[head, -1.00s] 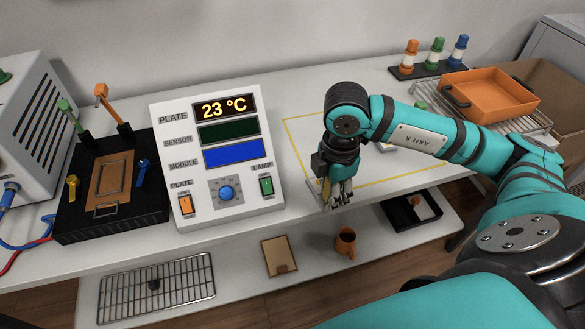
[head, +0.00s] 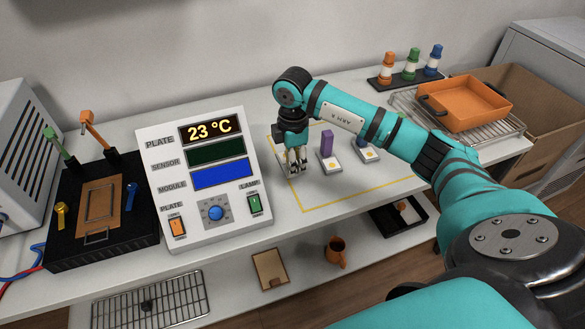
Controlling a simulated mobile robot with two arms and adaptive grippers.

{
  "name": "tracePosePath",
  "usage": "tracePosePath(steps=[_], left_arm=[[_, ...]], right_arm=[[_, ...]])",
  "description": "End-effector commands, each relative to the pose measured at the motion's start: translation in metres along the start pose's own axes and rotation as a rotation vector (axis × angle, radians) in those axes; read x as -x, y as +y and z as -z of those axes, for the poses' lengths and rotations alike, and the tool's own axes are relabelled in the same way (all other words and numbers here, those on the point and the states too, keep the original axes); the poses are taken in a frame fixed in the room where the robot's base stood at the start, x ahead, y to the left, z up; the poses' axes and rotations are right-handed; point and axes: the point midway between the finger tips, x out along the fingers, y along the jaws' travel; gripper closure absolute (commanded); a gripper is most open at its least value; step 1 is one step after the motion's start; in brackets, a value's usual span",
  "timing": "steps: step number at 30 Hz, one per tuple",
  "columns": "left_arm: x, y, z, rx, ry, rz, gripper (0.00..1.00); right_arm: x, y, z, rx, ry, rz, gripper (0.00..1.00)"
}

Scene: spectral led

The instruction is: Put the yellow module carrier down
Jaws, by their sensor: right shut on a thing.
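My right gripper (head: 297,170) points down at the left part of the yellow-outlined area on the bench. It is shut on a carrier, taken to be the yellow module carrier; the fingers hide most of it and no yellow module shows. A sliver of pale base shows beside the fingertips. I cannot tell whether that base touches the bench. To its right stands a white carrier (head: 331,168) with an upright purple module (head: 326,143). Further right, another white carrier (head: 369,156) is partly hidden by my arm. My left gripper is out of view.
The control panel (head: 204,232) stands close to the left of my gripper. A black plate fixture (head: 62,255) is further left. An orange tray (head: 470,107) sits on a rack at right, with coloured lamps (head: 411,68) behind. The front of the outlined area (head: 345,192) is clear.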

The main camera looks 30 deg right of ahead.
Motion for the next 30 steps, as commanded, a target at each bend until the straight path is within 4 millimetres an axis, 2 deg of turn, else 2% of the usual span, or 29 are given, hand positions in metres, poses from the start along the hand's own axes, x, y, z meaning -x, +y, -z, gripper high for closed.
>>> tracePosePath(steps=[1,8,19,20,21,25,30], left_arm=[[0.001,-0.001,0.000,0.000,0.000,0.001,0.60],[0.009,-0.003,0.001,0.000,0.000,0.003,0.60],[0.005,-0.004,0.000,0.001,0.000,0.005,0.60],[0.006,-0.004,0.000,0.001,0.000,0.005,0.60],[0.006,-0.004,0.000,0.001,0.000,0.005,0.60],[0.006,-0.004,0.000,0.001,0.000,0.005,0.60],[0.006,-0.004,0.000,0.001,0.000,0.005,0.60]], right_arm=[[0.001,0.005,0.001,-0.001,0.001,-0.001,1.00],[-0.033,0.002,0.000,0.000,0.000,0.002,1.00],[-0.039,0.003,0.000,0.000,0.000,-0.001,1.00],[-0.039,0.003,0.000,0.000,0.000,0.000,0.70],[-0.038,0.003,0.000,0.000,0.000,0.000,0.65],[-0.038,0.003,0.000,0.000,0.000,0.000,0.50],[-0.038,0.003,0.000,0.000,0.000,0.000,0.50]])
